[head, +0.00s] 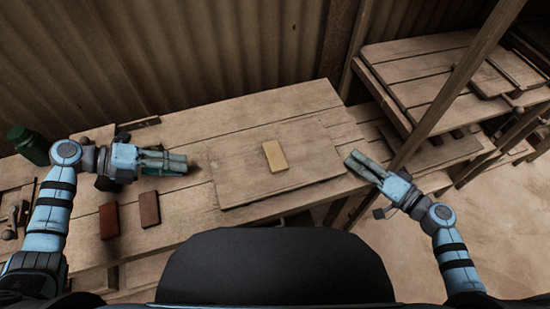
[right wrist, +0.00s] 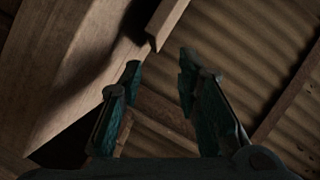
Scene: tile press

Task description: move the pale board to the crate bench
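The pale board (head: 232,186) is a wide flat wooden panel lying on the plank workbench (head: 180,208), with a small tan block (head: 275,156) on top near its middle. My left gripper (head: 184,163) is just left of the board, apart from it, with its two fingers spread and nothing between them. My right gripper (head: 351,160) is at the board's right side, near the bench's right end; whether it touches is unclear. In the right wrist view my right gripper (right wrist: 158,70) is open and empty, with a wooden edge beyond its fingertips. Nothing is clearly marked as the crate bench.
A slatted wooden bench (head: 425,65) stands at the right, behind a slanted post (head: 455,85). A flat panel (head: 510,72) lies on it. Two reddish-brown blocks, one at the front (head: 149,209), lie on the workbench's left part. A green canister (head: 28,145) stands far left.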

